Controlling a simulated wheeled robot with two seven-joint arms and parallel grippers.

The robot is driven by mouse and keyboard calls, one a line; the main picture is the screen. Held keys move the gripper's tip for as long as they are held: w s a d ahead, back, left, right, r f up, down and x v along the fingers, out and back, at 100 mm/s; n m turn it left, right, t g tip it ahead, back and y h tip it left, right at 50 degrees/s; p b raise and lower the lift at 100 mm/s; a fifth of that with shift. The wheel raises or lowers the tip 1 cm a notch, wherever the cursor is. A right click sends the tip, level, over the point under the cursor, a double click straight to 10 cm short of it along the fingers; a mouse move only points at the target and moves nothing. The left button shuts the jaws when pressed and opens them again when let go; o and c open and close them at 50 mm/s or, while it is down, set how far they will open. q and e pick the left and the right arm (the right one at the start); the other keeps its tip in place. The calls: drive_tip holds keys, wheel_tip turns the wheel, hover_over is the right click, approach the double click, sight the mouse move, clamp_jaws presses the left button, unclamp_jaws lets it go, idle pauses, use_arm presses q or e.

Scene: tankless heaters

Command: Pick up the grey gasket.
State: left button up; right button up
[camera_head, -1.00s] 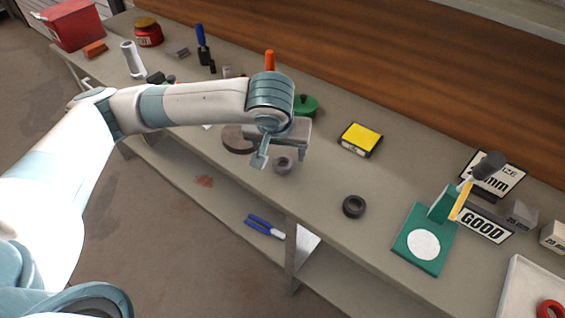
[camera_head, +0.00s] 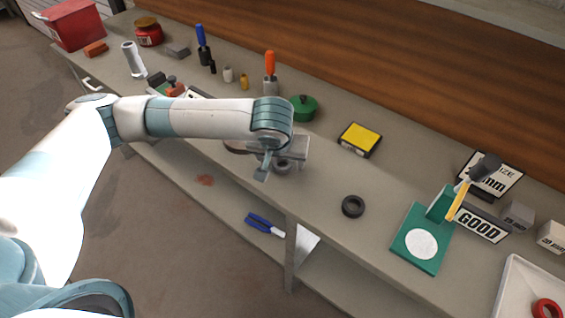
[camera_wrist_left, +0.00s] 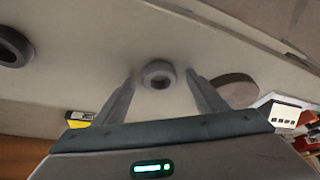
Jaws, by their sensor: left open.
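The grey gasket (camera_head: 283,167) is a small thick ring lying on the bench near its front edge, partly covered by my left gripper in the head view. In the left wrist view the gasket (camera_wrist_left: 158,74) shows between and just beyond the two fingertips. My left gripper (camera_wrist_left: 160,80) is open and empty, with one finger on either side of the ring in that picture. The left gripper also shows in the head view (camera_head: 276,169), pointing down over the bench. I cannot tell whether the fingers touch the gasket. My right gripper is not in view.
A black ring (camera_head: 353,206) lies to the right, and a yellow-topped box (camera_head: 360,139) and a green lidded pot (camera_head: 303,108) stand behind. A brown disc (camera_wrist_left: 237,90) lies close beside the gasket. A green stand (camera_head: 418,238) is farther right. Bare bench surrounds the black ring.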

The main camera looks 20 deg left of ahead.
sight(284, 165)
use_arm(q)
drive_tip(key=c, duration=1.1)
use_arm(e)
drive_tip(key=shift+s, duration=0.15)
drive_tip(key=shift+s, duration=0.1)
